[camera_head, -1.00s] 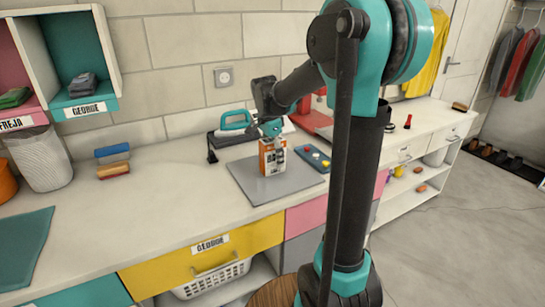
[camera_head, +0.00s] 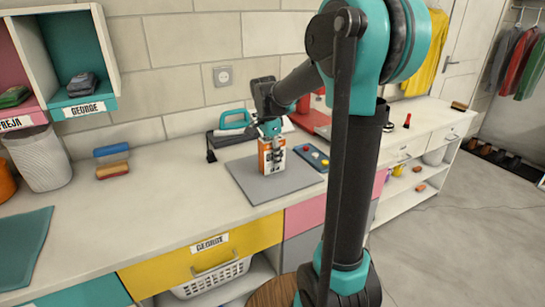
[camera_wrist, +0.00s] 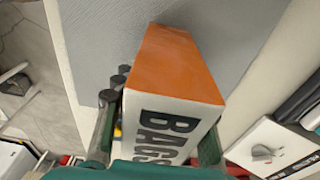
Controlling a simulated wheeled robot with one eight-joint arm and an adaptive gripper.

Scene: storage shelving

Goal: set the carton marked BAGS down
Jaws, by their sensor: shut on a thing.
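The carton marked BAGS (camera_wrist: 176,95) is orange and white, with its black lettering facing the wrist camera. In the head view the carton (camera_head: 265,158) is upright at the grey mat (camera_head: 262,188) on the counter. My gripper (camera_head: 272,145) is above and around it, shut on it. In the wrist view my gripper's fingers (camera_wrist: 160,125) are on both sides of the carton. The carton's lower edge is over the mat, but I cannot tell whether it touches.
A panel with coloured buttons (camera_head: 312,157) lies right of the mat.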

